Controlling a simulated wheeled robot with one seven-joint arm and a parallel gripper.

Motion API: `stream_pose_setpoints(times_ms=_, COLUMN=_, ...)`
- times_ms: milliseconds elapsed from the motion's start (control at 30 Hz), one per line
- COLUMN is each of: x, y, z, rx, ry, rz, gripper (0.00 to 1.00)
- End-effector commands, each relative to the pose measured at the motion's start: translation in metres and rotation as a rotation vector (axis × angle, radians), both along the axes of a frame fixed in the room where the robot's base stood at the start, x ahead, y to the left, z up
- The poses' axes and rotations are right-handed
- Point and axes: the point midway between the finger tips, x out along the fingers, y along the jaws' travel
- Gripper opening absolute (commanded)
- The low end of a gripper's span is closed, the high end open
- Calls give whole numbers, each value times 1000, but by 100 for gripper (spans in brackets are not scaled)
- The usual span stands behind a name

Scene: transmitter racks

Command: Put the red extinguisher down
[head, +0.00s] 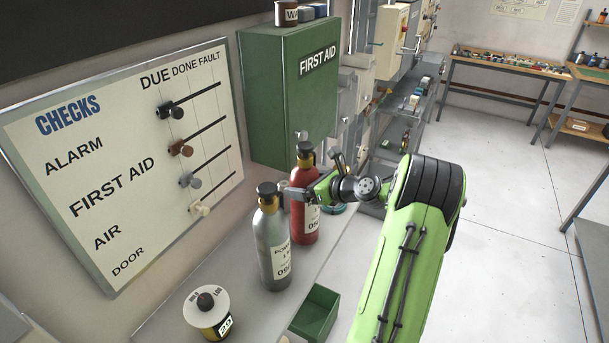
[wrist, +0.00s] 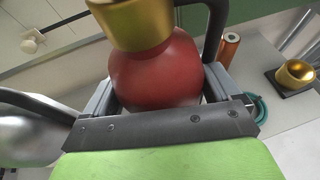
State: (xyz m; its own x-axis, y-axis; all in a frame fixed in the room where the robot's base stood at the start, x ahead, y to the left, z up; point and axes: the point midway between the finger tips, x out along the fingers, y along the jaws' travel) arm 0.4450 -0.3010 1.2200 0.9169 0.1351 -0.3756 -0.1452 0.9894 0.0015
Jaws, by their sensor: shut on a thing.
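The red extinguisher (head: 304,215) with a black top and gold collar stands upright over the grey shelf, behind and right of a silver extinguisher. My gripper (head: 296,193) is shut on its upper body. In the wrist view the red extinguisher (wrist: 155,75) fills the space between the fingers of my gripper (wrist: 158,95), its gold collar above them. Its base is partly hidden by the silver extinguisher, so I cannot tell whether it touches the shelf.
The silver extinguisher (head: 273,245) stands close on the left. The green first aid cabinet (head: 285,95) is behind. An orange cylinder (wrist: 229,47) shows in the wrist view.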

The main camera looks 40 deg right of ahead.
Motion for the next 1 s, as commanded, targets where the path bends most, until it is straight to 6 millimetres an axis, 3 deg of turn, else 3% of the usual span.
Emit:
stream_pose_setpoints(times_ms=400, x=2, y=1, z=-7, rx=-4, ry=-14, rz=2, gripper=5)
stream_pose_setpoints(times_ms=433, x=0, y=0, z=-12, rx=0, ry=-1, rz=-1, gripper=92)
stream_pose_setpoints(times_ms=500, x=0, y=0, z=-12, rx=0, ry=-1, rz=-1, gripper=100)
stream_pose_setpoints(times_ms=767, x=-1, y=-1, z=-9, rx=-2, ry=0, rz=-1, gripper=100)
stream_pose_setpoints(times_ms=867, x=-17, y=-4, z=-3, rx=-1, ry=0, rz=-5, gripper=100)
stream_pose_setpoints(times_ms=1000, x=-53, y=-10, z=11, rx=-3, ry=-1, rz=-7, gripper=100)
